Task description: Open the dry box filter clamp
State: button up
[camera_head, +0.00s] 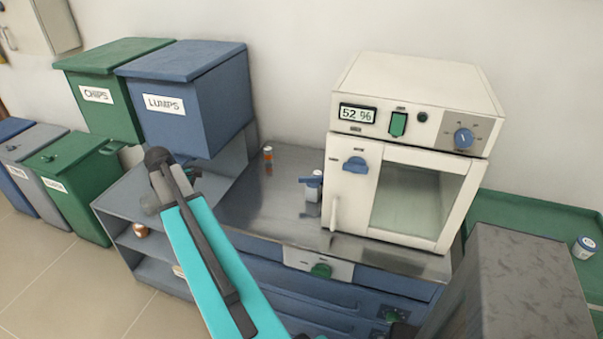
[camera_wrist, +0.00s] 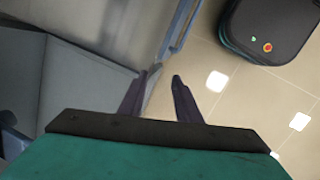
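A white cabinet with a glass window, likely the dry box (camera_head: 410,150), stands on the metal counter. A blue handle or clamp (camera_head: 355,165) sits on its front, left of the window. I cannot tell if this is the filter clamp, or whether it is open. My gripper is at the end of the teal arm, left of the counter and well away from the cabinet. In the wrist view my gripper (camera_wrist: 160,75) has its dark fingers apart, with nothing between them.
A blue LUMPS bin (camera_head: 190,105) and a green CHIPS bin (camera_head: 95,95) stand behind my arm. A small orange item (camera_head: 268,154) is on the counter (camera_head: 260,200). A grey speckled block (camera_head: 530,275) stands at the right front. The counter's middle is clear.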

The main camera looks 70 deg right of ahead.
jog(key=s+d+r+g, duration=0.1)
jog(key=s+d+r, duration=0.4)
jog(key=d, duration=0.3)
jog(key=s+d+r, duration=0.5)
jog(key=s+d, duration=0.1)
jog(key=d, duration=0.1)
notch_tip(320, 180, up, 9)
jog(key=n+g, duration=0.1)
jog(key=g, duration=0.1)
send_over(306, 177)
jog(key=w+a, duration=0.3)
jog(key=w, duration=0.2)
jog(key=shift+w+d+f, duration=0.1)
jog(key=shift+d, duration=0.15)
jog(key=shift+f+t, duration=0.1)
jog(key=shift+t, duration=0.2)
jog(key=shift+p+x, duration=1.55)
jog(key=shift+x, duration=5.25)
jog(key=shift+a, duration=0.15)
grip_shut()
